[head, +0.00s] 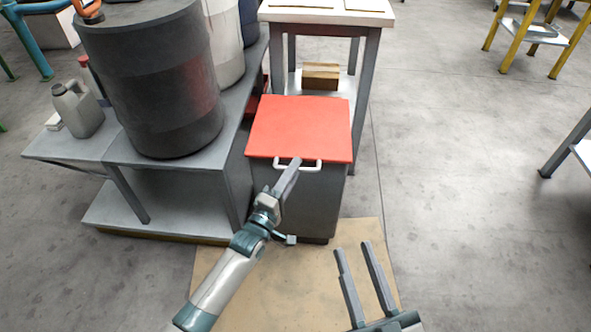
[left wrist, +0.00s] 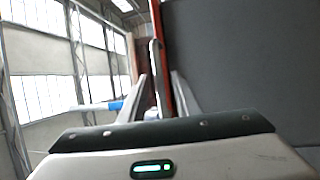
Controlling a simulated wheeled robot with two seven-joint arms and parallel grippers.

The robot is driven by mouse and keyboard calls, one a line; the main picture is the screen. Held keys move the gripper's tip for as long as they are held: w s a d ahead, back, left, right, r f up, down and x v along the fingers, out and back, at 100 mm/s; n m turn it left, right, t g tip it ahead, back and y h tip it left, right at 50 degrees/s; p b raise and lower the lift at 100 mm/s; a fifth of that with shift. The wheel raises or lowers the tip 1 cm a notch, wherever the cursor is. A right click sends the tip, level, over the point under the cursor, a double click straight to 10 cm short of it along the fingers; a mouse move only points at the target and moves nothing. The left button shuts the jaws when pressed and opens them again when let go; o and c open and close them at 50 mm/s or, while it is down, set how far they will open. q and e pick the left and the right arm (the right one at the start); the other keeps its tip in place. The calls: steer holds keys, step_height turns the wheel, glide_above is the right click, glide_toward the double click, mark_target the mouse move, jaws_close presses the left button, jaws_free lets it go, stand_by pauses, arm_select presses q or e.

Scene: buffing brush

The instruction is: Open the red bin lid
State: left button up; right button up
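The red lid (head: 300,128) lies flat and shut on top of the dark grey bin (head: 318,205). A white handle (head: 312,165) sticks out from its front edge. My left gripper (head: 292,168) is at the left part of the handle and hides some of it. In the left wrist view the fingers of my left gripper (left wrist: 157,78) stand apart, with the pale handle bar (left wrist: 156,60) showing between them. The lid's red edge (left wrist: 166,50) runs beside the dark bin wall (left wrist: 235,55). I cannot tell whether a finger touches the handle. My right gripper (head: 357,247) is open and empty, low in front of the bin.
A grey shelf bench (head: 215,150) with a large dark drum (head: 160,85) stands close to the bin's left. A white-topped table (head: 325,12) with a cardboard box (head: 320,76) on its lower shelf is behind.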

arm_select(q)
steer(key=shift+w+d+r, duration=0.1)
steer(key=shift+w+d, duration=0.15)
steer(key=shift+w, duration=0.35)
arm_select(e)
steer(key=shift+s+r, duration=0.2)
steer(key=shift+r, duration=0.15)
arm_select(q)
steer(key=shift+c, duration=0.2)
steer(key=shift+r, duration=0.1)
jaws_close()
